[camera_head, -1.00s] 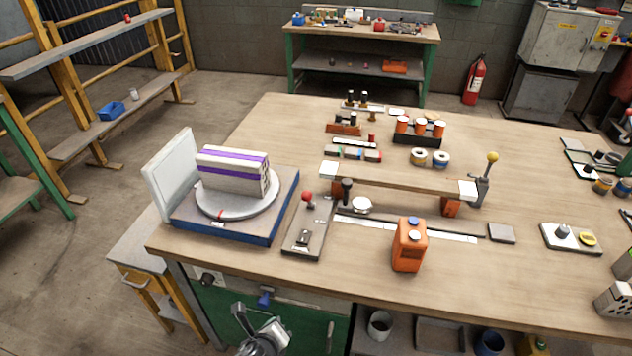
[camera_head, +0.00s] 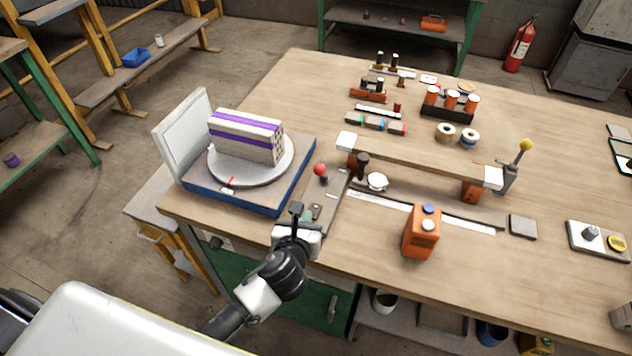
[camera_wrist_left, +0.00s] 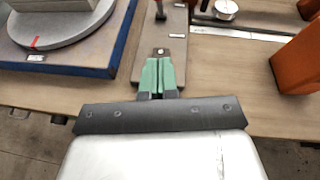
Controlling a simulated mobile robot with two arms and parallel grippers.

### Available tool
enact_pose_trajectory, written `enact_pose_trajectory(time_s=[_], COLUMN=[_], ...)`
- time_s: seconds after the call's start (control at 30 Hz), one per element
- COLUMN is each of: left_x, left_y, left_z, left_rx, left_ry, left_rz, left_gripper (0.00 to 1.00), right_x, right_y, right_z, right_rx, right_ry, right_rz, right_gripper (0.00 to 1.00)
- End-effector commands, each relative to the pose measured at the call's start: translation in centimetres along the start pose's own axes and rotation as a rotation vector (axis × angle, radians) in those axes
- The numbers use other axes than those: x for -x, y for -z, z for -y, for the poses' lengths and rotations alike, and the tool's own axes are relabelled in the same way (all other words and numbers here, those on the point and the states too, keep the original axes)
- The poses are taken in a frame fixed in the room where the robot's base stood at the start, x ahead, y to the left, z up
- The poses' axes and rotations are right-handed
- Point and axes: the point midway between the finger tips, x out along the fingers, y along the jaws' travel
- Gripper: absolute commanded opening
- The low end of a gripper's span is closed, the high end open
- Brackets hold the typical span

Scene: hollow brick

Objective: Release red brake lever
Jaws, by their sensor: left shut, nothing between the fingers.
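The red-knobbed lever (camera_head: 320,169) stands on a narrow grey base plate (camera_head: 334,205) to the right of the turntable unit. In the left wrist view the plate (camera_wrist_left: 147,35) lies beyond my fingertips, and the lever's stem (camera_wrist_left: 160,10) shows at the top edge, its knob cut off. My left gripper (camera_head: 297,210) is shut and empty over the front end of the plate, short of the red knob. Its green fingers are together in the left wrist view (camera_wrist_left: 157,72). I cannot tell whether they touch the plate. My right gripper is not in view.
A turntable (camera_head: 215,172) on a blue-edged base carries a purple-striped hollow brick (camera_head: 246,136) at the left. A white gauge (camera_head: 377,181) and an orange box (camera_head: 421,232) stand to the right. A raised beam (camera_head: 418,160) ends near a yellow-knobbed lever (camera_head: 525,146).

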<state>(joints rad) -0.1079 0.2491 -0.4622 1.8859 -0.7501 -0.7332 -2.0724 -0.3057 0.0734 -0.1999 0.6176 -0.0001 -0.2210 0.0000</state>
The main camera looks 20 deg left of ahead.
Motion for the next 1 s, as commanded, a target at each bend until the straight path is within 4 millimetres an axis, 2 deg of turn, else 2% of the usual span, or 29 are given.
enact_pose_trajectory(time_s=[0.43,0.5,0.7,1.0], left_x=[-9.1,-9.7,-11.2,-11.4], left_y=[-0.3,-1.5,-2.7,-2.8], left_z=[0.0,0.0,0.0,0.0], left_rx=[0.005,0.004,0.004,0.003], left_ry=[-0.001,-0.001,-0.001,0.000], left_rz=[-0.001,0.000,-0.001,-0.002], left_gripper=[0.00,0.00,0.00,0.00], right_x=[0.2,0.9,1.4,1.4], right_y=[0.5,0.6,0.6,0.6], right_z=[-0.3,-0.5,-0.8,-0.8], right_rx=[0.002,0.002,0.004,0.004], right_ry=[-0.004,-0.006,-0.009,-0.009], right_rz=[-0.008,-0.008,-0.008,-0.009], right_gripper=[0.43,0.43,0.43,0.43])
